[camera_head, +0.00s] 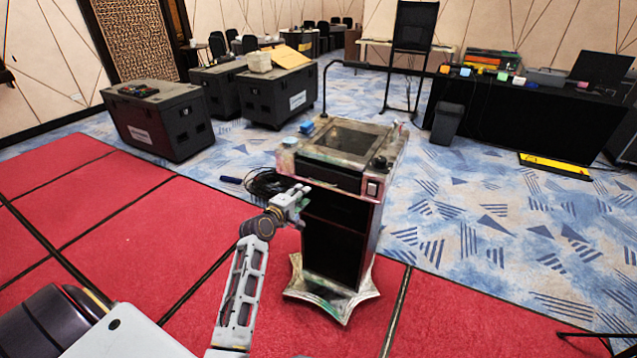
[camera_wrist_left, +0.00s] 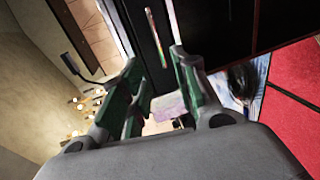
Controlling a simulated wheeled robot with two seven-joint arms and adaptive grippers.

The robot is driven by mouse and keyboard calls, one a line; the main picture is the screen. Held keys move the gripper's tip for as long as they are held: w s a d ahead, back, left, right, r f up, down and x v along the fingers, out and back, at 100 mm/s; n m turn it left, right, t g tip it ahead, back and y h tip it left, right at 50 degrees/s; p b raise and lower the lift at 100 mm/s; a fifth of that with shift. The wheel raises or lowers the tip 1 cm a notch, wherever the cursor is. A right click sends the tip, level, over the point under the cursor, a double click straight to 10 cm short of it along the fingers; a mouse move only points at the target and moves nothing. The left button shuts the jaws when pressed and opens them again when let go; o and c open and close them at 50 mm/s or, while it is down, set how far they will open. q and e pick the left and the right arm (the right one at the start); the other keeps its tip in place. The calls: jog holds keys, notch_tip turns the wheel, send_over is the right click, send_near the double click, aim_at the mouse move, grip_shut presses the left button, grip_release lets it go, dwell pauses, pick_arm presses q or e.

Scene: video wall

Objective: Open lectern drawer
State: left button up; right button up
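The lectern (camera_head: 341,222) stands upright on a star-shaped base in the middle of the head view, with a worn, pale top frame and a dark body. A dark band below its top looks like the drawer front (camera_head: 332,178); I see no clear gap there. My left gripper (camera_head: 303,203) is at the lectern's near left side, just below the top's corner. In the left wrist view its green-padded fingers (camera_wrist_left: 155,60) are apart, with dark lectern panels and a narrow pale-reddish strip (camera_wrist_left: 157,38) beyond them. Contact cannot be told. My right gripper is out of view.
Black flight cases (camera_head: 160,130) stand at the back left. A black-draped table (camera_head: 510,120) and a bin (camera_head: 447,124) are at the right. Red carpet (camera_head: 150,230) around the lectern's front is mostly clear.

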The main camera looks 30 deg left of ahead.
aim_at(318, 181)
pick_arm(q)
jog(key=shift+x, duration=6.55)
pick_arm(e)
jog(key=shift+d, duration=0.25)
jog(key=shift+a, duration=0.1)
pick_arm(q)
grip_shut()
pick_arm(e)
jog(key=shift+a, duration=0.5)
